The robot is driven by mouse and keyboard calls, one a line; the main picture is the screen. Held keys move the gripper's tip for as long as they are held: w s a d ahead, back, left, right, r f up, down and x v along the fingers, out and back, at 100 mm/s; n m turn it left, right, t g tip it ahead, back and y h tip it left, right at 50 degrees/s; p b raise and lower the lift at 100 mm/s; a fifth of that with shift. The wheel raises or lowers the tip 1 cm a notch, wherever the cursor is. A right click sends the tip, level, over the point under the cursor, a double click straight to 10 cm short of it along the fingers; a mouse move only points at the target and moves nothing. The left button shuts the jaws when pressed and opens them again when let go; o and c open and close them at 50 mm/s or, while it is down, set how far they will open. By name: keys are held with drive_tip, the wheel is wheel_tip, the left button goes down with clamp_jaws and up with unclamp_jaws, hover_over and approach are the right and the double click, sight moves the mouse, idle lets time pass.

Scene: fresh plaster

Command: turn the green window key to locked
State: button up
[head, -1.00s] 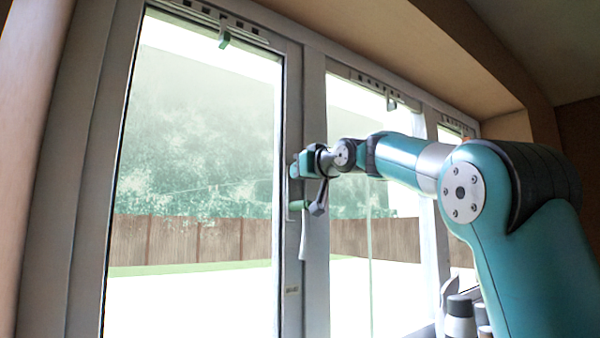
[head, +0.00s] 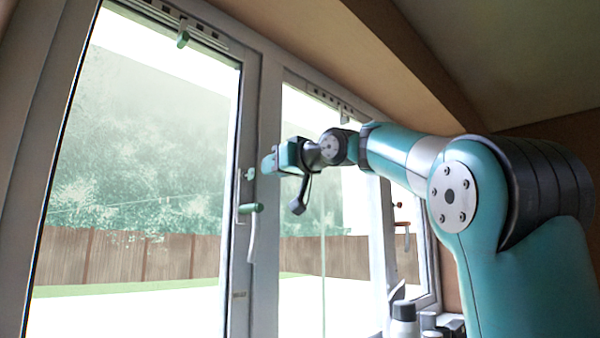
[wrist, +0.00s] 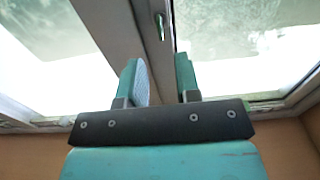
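The green window key (head: 250,208) sits on the white window frame in the head view, sticking out sideways above a pale lever that hangs down. A small silver fitting (head: 250,174) is just above it. My gripper (head: 268,163) is up and to the right of the key, apart from it. In the wrist view my gripper (wrist: 160,80) has its two green fingers spread with nothing between them. The window frame runs up beyond them, with a small metal fitting (wrist: 160,26) on it. I cannot clearly make out the green key in the wrist view.
A green catch (head: 183,38) is on the top rail of the left window. Bottles (head: 404,318) stand at the lower right. The glass left of the key is unobstructed.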

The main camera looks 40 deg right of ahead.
drive_tip(key=s+b, duration=0.1)
drive_tip(key=s, duration=0.7)
drive_tip(key=shift+d, duration=0.15)
drive_tip(key=w+a+f+n+g+y, duration=0.1)
drive_tip(key=a+f+g+y, duration=0.15)
drive_tip(key=a+f, duration=0.5)
drive_tip(key=a+f+g+y, duration=0.1)
drive_tip(key=a+f+g, duration=0.25)
drive_tip(key=f, duration=0.65)
drive_tip(key=w+a+f+n+g+y, duration=0.1)
drive_tip(key=a+f+g, duration=0.1)
drive_tip(key=a+f, duration=0.6)
drive_tip(key=s+a+f+n+g, duration=0.2)
drive_tip(key=s+a+f+g, duration=0.2)
drive_tip(key=s+f, duration=0.6)
drive_tip(key=s+a+f+n+g, duration=0.2)
drive_tip(key=s+a+f+g, duration=0.2)
drive_tip(key=s+f, duration=0.7)
wheel_tip(320, 180, down, 2)
drive_tip(key=shift+s+f+g+h, duration=0.15)
drive_tip(key=shift+g+h, duration=0.3)
drive_tip(key=shift+g, duration=0.55)
drive_tip(key=shift+a+n, duration=0.1)
drive_tip(key=shift+n, duration=0.2)
